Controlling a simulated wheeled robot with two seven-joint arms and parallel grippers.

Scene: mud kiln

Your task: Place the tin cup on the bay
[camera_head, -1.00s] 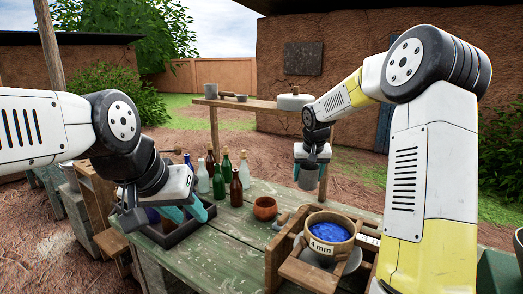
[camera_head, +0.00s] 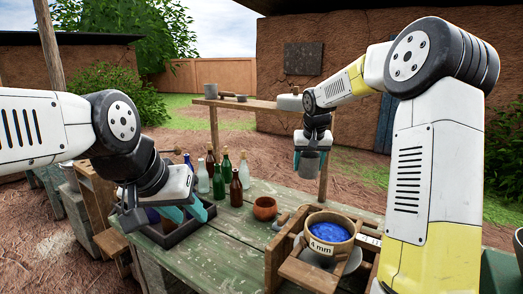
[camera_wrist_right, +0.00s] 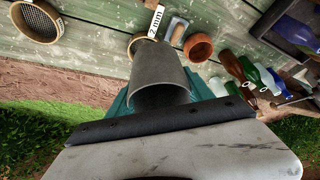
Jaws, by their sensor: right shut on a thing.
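The grey tin cup (camera_head: 308,164) hangs in my right gripper (camera_head: 311,150), above the far side of the green table and in front of the raised shelf. In the right wrist view the tin cup (camera_wrist_right: 163,82) sits between the teal fingers, its wide opening partly hidden by the gripper's dark edge. My left gripper (camera_head: 189,212) is low over the dark tray at the left of the table, its teal fingers apart. No place marked as the bay can be told for certain; the wooden shelf plank (camera_head: 262,105) has a bare stretch between its pots.
A lidded pot (camera_head: 289,102) on the shelf is partly hidden by my right arm. A small saucepan (camera_head: 211,90) stands at its left end. Several bottles (camera_head: 219,180), a clay bowl (camera_head: 265,208) and a sieve (camera_head: 330,232) of blue material occupy the table.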

